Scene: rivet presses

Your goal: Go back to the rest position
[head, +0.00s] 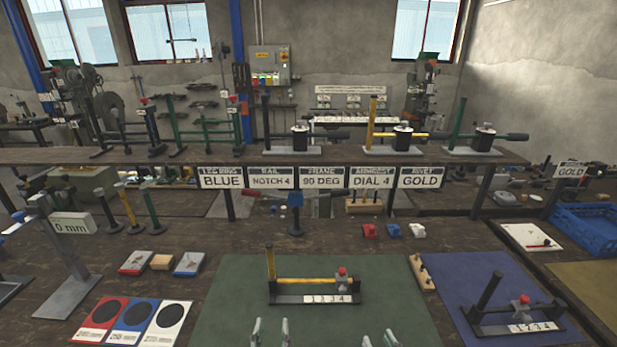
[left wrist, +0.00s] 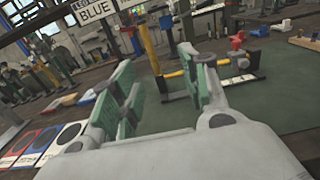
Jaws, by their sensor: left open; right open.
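My left gripper (head: 271,332) shows at the bottom edge of the head view, over the front of the green mat (head: 225,310). Its two fingers are apart with nothing between them. In the left wrist view the open left gripper (left wrist: 158,85) has green pads. My right gripper (head: 378,340) is right of it at the same edge, fingers apart and empty. Beyond both, a press with a yellow post and yellow bar (head: 305,281), a red knob and a numbered black base stands on the green mat. It also shows beyond the left fingers in the wrist view (left wrist: 226,88).
A black press (head: 490,292) stands on the blue mat (head: 450,280) at right. Red, blue and white cards (head: 132,318) lie at left, near a grey stand (head: 68,265). A raised shelf (head: 230,157) with signs spans the back. The green mat's front is clear around the grippers.

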